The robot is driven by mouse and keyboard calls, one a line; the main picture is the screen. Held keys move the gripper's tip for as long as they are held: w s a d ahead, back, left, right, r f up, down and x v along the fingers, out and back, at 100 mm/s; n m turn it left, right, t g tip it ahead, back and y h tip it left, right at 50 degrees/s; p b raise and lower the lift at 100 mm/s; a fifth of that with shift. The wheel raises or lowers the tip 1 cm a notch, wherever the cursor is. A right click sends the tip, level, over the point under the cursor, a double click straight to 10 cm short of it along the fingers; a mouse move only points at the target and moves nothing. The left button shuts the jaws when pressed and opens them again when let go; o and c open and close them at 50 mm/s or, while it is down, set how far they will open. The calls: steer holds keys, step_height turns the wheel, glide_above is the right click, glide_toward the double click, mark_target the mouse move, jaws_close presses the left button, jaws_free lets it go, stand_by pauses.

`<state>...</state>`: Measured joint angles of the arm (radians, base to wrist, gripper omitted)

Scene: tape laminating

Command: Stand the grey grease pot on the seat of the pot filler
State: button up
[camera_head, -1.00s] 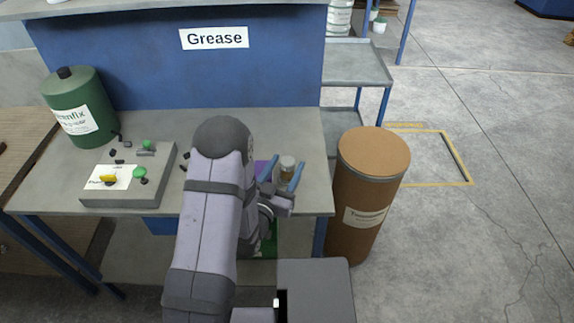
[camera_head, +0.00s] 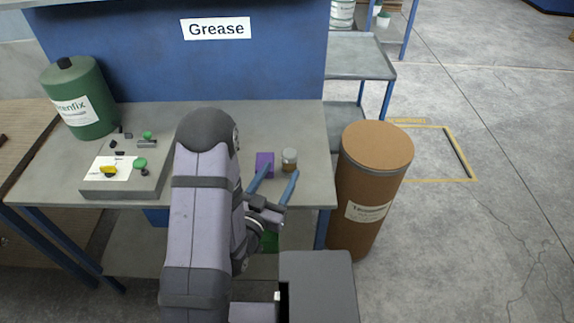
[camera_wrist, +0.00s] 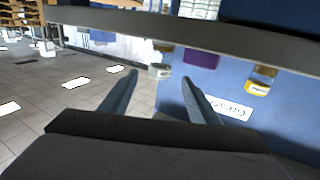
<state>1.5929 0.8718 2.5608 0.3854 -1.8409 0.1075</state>
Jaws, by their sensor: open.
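A small jar with a grey-white top and a brownish lower part (camera_head: 289,160) stands on the grey bench near its right end, right of a purple block (camera_head: 265,162). I take it for the grease pot. In the wrist view, which is upside down, the jar (camera_wrist: 160,71) lies beyond and between my fingertips. My gripper (camera_head: 282,172) is open and empty, its two blue-grey fingers pointing toward the jar from the near side; the fingers also show in the wrist view (camera_wrist: 160,76). I cannot tell which thing is the pot filler; my arm hides part of the bench.
A second jar with yellow contents (camera_wrist: 261,80) shows only in the wrist view. A grey box with green knobs (camera_head: 125,175) and a green canister (camera_head: 80,98) occupy the bench's left. A brown drum (camera_head: 372,190) stands against its right end. A blue panel (camera_head: 180,65) closes the back.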

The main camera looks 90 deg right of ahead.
mark_target(287, 158)
steer(key=shift+d+r+p, duration=0.3)
steer(key=shift+r+p, duration=0.2)
steer(key=shift+r, duration=0.15)
steer(key=shift+s+d+f, duration=0.1)
steer(key=shift+p+x, duration=0.3)
steer(key=shift+x, duration=0.75)
steer(key=shift+s+d+p, duration=0.3)
steer(key=shift+d+p, duration=0.15)
steer(key=shift+d, duration=0.05)
steer(key=shift+p+x, duration=0.7)
steer(key=shift+x, duration=1.3)
steer(key=shift+c, duration=0.7)
steer(key=c, duration=1.2)
